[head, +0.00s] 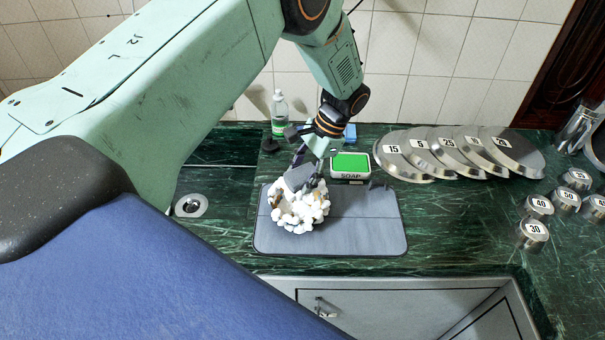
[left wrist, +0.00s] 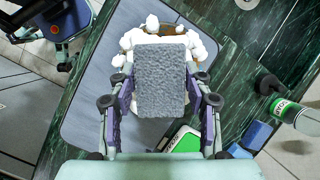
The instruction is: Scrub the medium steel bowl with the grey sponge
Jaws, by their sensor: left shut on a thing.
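My left gripper (head: 307,178) is shut on the grey sponge (head: 299,178), which also shows between its fingers in the left wrist view (left wrist: 162,82). The sponge is at the mound of white foam (head: 298,212) on the grey mat (head: 365,225). Foam lumps cover nearly all of the bowl, so its steel and size cannot be made out. A brownish patch (left wrist: 180,31) shows among the foam in the left wrist view. Whether the sponge touches the bowl's wall is hidden. My right gripper is not in view.
A soap box (head: 350,165) with a green top stands just behind the mat. A bottle (head: 279,113) and a blue block (head: 350,133) are farther back. Numbered lids (head: 430,150) and small numbered weights (head: 533,232) lie right. A drain (head: 191,206) is left. The mat's right part is clear.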

